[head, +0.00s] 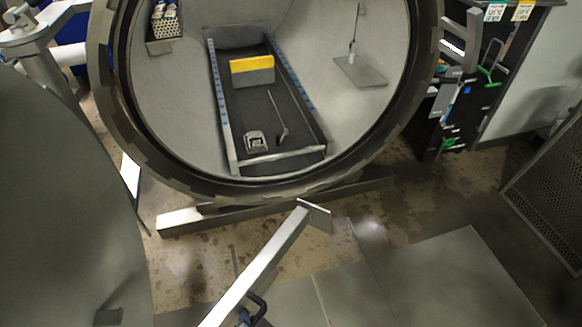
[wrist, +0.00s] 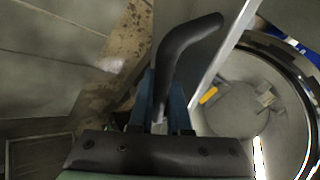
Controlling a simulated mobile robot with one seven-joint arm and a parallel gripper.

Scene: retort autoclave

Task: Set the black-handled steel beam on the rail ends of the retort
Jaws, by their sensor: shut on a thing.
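The steel beam (head: 262,262) slants up from the bottom edge of the head view, its end plate (head: 314,214) just in front of and below the retort's mouth. My gripper (head: 244,317) is shut on the beam's black handle (head: 259,306). In the wrist view, the blue fingers of my gripper (wrist: 162,100) close around the stem of the handle (wrist: 186,42), and the beam (wrist: 222,58) runs beside it. The round retort (head: 112,120) is open. Its two rails (head: 222,110) (head: 296,92) run inward, with their near ends just inside the mouth. The beam is apart from them.
Between the rails are a yellow-topped block (head: 252,72), a small grey item (head: 255,140) and a thin rod (head: 277,115). A dark floor beam (head: 350,188) lies under the retort. A tool panel (head: 465,110) and perforated panel (head: 552,180) stand right. The floor in front is open.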

